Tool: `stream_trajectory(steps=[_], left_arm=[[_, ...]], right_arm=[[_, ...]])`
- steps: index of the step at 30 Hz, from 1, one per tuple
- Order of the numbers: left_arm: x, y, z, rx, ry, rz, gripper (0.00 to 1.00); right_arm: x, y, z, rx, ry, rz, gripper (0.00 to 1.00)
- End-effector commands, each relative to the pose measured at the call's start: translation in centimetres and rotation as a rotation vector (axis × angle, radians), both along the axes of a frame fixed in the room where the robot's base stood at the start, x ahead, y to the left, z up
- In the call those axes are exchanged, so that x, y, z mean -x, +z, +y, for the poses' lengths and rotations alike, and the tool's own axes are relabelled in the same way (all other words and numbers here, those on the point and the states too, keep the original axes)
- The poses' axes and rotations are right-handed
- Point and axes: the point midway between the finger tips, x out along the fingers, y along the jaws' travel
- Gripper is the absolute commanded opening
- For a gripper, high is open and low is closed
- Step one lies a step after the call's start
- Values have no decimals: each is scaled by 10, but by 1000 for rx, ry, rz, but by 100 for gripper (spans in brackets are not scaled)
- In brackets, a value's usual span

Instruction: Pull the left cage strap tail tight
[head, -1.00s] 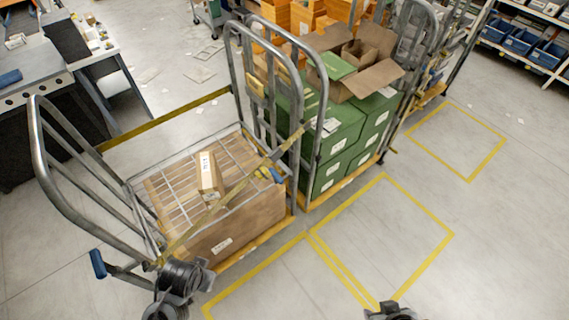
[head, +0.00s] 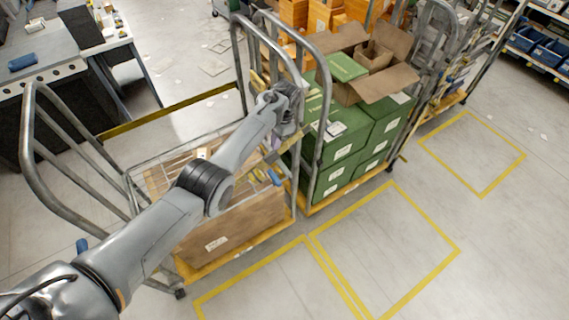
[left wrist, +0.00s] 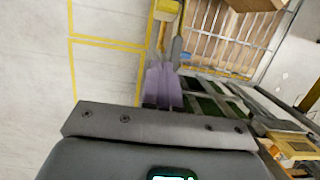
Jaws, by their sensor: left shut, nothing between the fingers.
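The left cage (head: 35,150) is a grey tube-frame trolley holding a large brown box (head: 235,225). A yellow strap (head: 258,177) with a blue buckle part (head: 274,177) crosses its right side. My left arm hides much of the strap and box top. My left gripper (head: 290,122) is by the cage's right frame, above the buckle. In the left wrist view its fingers (left wrist: 162,88) are closed together and empty. The yellow strap piece (left wrist: 166,12) and blue part (left wrist: 185,57) lie just beyond the fingertips; I cannot tell whether they touch. My right gripper is out of view.
A second cage with green boxes (head: 345,135) and an open carton (head: 375,75) stands close on the right. A workbench (head: 40,90) is at upper left. The floor with yellow marked squares (head: 385,250) at lower right is clear.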

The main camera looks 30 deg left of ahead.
Motion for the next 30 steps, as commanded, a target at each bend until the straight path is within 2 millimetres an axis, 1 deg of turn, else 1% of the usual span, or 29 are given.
stream_trajectory(steps=[3,5,8,11,21,23,24,30], left_arm=[[-2,6,1,10,-6,13,0],[-2,4,1,12,-7,17,0],[0,-5,2,13,-8,19,0],[3,-19,3,13,-8,18,0],[16,-86,9,13,-7,18,0],[18,-97,10,12,-7,17,0],[22,-84,12,12,-6,16,0],[38,-92,20,11,-6,18,0]], right_arm=[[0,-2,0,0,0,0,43],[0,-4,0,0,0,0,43],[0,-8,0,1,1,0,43],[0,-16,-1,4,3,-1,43],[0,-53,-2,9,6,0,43],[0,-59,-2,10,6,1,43],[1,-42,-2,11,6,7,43],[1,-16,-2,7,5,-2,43]])
